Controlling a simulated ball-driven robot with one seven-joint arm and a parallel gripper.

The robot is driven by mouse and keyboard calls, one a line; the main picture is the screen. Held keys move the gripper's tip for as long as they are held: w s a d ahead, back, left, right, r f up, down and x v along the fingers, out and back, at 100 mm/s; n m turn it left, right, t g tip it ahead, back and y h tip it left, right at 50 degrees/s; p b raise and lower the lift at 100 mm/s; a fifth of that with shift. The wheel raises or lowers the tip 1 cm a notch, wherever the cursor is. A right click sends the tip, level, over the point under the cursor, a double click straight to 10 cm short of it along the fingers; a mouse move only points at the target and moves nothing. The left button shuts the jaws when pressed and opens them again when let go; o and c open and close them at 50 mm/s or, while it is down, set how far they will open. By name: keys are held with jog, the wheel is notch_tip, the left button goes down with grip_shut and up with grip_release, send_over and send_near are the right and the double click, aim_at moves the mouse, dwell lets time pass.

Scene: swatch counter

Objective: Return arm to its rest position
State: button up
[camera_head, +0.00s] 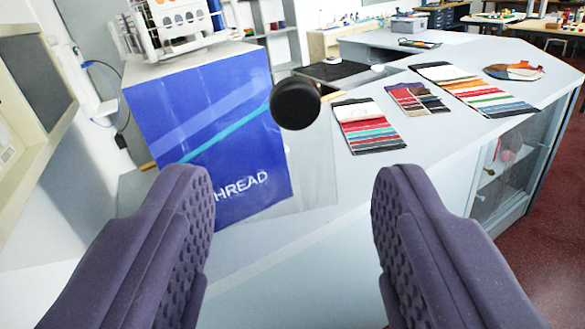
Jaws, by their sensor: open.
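My gripper (290,205) reaches in from the bottom of the view. Its two dark purple padded fingers are wide apart, with nothing between them. Beyond the fingertips stands a blue box front marked "THREAD" (215,120), with the left finger hiding part of its lettering. A round black knob-like thing (295,103) shows in front of the box's right edge. I cannot tell what it is attached to.
A light grey counter (400,165) runs to the right, bearing fabric swatch cards (368,128), (475,92) and a round colour sample (515,71). A white rack (180,25) stands on the box. A cabinet (25,90) is close at left. Red floor (555,235) is open at lower right.

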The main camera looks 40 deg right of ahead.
jog(key=w+a+r+n+t+y+b, duration=0.2)
jog(key=w+r+n+t+y+b, duration=0.2)
jog(key=w+r+y, duration=0.3)
jog(key=w+a+r+n+t+y+b, duration=0.3)
jog(key=w+r+n+t+y+b, duration=0.15)
jog(key=r+y, duration=0.4)
jog(key=s+d+r+n+g+h+b, duration=0.1)
jog(key=s+d+n+g+h+b, duration=0.1)
jog(key=s+d, duration=0.6)
jog(key=d+n+g+b, duration=0.1)
jog(key=d+g+b, duration=0.1)
jog(key=d, duration=0.4)
jog(key=shift+s+r+g+b, duration=0.15)
jog(key=shift+r+g+b, duration=0.2)
jog(key=shift+g, duration=0.2)
jog(key=shift+c, duration=0.4)
dwell(0.3)
